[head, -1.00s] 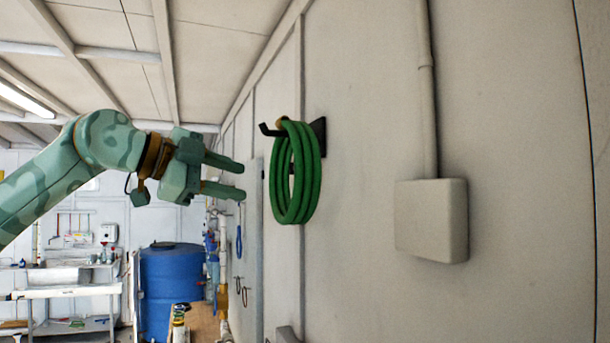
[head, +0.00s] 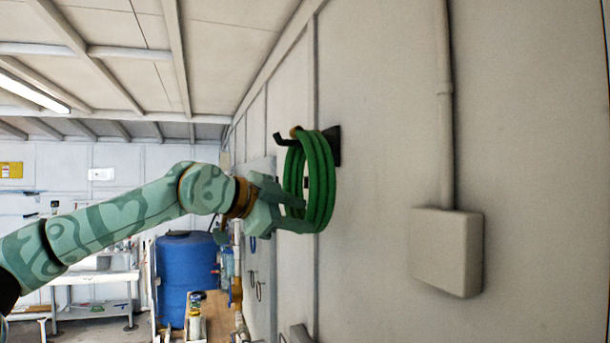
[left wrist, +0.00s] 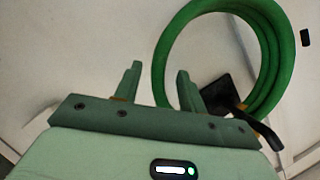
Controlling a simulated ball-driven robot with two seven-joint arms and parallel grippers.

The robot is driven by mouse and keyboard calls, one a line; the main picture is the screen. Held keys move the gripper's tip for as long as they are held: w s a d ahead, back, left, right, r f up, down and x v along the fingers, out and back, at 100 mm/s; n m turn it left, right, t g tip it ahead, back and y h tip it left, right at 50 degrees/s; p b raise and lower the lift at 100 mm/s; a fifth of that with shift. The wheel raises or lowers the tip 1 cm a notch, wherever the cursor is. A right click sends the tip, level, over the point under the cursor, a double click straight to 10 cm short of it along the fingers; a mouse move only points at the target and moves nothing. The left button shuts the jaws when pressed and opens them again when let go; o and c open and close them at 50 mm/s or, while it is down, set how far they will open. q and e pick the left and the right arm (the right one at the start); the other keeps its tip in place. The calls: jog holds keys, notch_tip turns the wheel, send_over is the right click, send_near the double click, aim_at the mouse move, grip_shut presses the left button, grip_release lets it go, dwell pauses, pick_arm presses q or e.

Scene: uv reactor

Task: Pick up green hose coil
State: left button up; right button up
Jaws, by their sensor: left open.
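The green hose coil (head: 321,180) hangs on a dark wall hook (head: 335,145) in the head view. My left gripper (head: 306,215) is open at the coil's lower left part, its fingers overlapping the hose in the picture. In the left wrist view the coil (left wrist: 262,50) is a ring at the upper right. There one side of the ring shows between the two open fingers (left wrist: 158,69), and the right finger overlaps the ring's inner edge. Whether the fingers touch the hose I cannot tell. The hook (left wrist: 222,95) shows right of the fingers. My right gripper is out of view.
A grey wall box (head: 446,252) with a vertical conduit (head: 444,110) is on the wall to the right. A blue barrel (head: 185,275) and a bench (head: 95,278) stand farther back on the left. The wall between coil and box is bare.

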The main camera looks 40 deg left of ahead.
aim_at(317, 224)
pick_arm(q)
jog(key=p+x, duration=0.3)
jog(key=x, duration=0.1)
jog(key=shift+w+r, duration=0.1)
jog(key=shift+r, duration=0.05)
jog(key=shift+w+d+f+p, duration=0.1)
jog(key=shift+w+f+p, duration=0.2)
jog(key=shift+w, duration=0.25)
jog(key=shift+r, duration=0.1)
grip_shut()
